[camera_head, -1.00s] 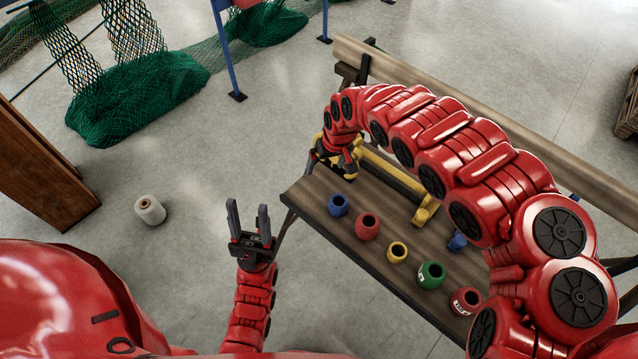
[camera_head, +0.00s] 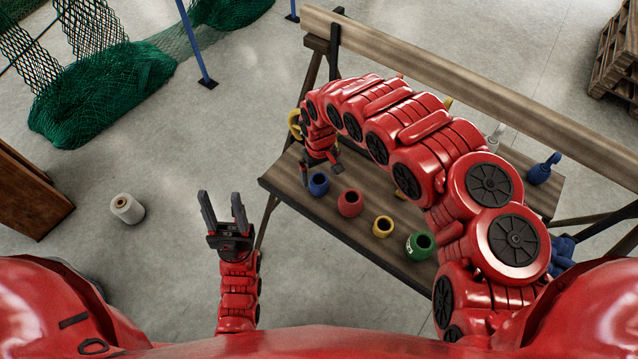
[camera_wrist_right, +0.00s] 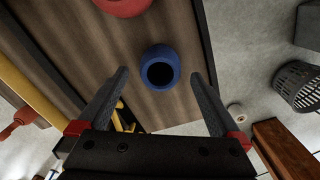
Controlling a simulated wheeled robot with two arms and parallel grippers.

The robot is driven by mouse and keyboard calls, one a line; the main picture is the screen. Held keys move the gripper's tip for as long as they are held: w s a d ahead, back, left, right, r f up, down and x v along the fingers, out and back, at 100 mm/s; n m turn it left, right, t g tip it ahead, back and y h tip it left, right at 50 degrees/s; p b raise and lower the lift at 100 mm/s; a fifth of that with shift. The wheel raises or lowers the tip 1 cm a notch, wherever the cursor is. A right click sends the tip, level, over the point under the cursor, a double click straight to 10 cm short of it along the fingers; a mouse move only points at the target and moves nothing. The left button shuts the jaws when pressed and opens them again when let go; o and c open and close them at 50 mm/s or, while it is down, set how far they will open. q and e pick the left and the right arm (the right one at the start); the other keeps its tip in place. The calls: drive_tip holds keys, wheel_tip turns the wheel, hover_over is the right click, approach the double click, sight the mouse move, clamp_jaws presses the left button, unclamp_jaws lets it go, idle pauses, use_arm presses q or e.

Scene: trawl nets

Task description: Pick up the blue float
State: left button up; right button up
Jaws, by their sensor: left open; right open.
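The blue float (camera_head: 318,184) is a small round pot shape with a dark hole on top. It stands upright at the left end of the wooden bench (camera_head: 284,178). My right gripper (camera_head: 321,171) is open just behind and above the float in the head view. In the right wrist view the float (camera_wrist_right: 160,67) lies between the two open fingertips, with none visibly touching it. My left gripper (camera_head: 220,195) is open and empty, off the bench to the left, with its fingers pointing away from me.
A red float (camera_head: 350,203), a yellow float (camera_head: 383,227) and a green float (camera_head: 420,246) stand in a row right of the blue one. A blue fitting (camera_head: 543,169) is at the bench's far right. A white spool (camera_head: 127,209) is on the floor. My right arm hides part of the bench.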

sight(319, 183)
drive_tip(key=shift+a+f, duration=0.1)
drive_tip(key=shift+f, duration=0.25)
drive_tip(key=shift+f+p, duration=0.7)
drive_tip(key=shift+f, duration=0.15)
drive_tip(key=shift+a+f, duration=0.1)
drive_tip(key=shift+f, duration=0.85)
drive_tip(key=shift+f+p, duration=0.3)
drive_tip(key=shift+f, duration=0.25)
drive_tip(key=c, duration=1.3)
